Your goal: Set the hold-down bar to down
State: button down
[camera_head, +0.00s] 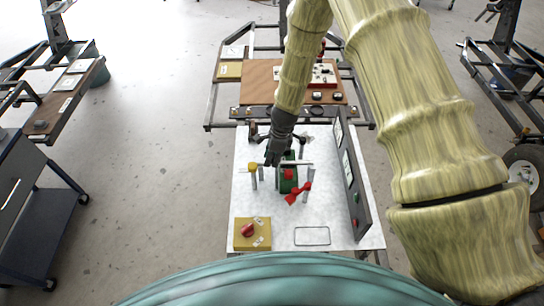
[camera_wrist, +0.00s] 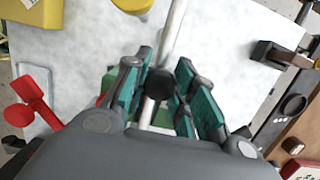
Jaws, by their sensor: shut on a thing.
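The hold-down bar (camera_head: 301,163) is a thin silver rod across the middle of the white table, over a green block (camera_head: 289,184) with a red part (camera_head: 289,174). In the wrist view the bar (camera_wrist: 174,32) runs between my fingers, with a round black knob (camera_wrist: 160,83) on it. My gripper (camera_head: 271,161) comes down from above onto the bar; in the wrist view its green-padded fingers (camera_wrist: 160,90) stand on both sides of the knob, shut on the bar. The gripper hides part of the bar, and I cannot tell its exact tilt.
A yellow-topped post (camera_head: 252,167) stands left of the bar, and a red-handled clamp (camera_head: 299,194) stands front right. A yellow box with a red button (camera_head: 247,230) is at the front left. A dark upright panel (camera_head: 352,180) lines the right edge. The front middle is clear.

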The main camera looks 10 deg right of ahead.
jog(key=shift+a, duration=0.25)
jog(key=c, duration=1.2)
grip_release()
jog(key=shift+w, duration=0.1)
jog(key=shift+o, duration=0.2)
jog(key=shift+d, duration=0.2)
notch_tip(320, 180, up, 12)
jog(key=d, duration=0.2)
jog(key=shift+s+f, duration=0.15)
jog(key=shift+s, duration=0.2)
jog(key=shift+a, duration=0.1)
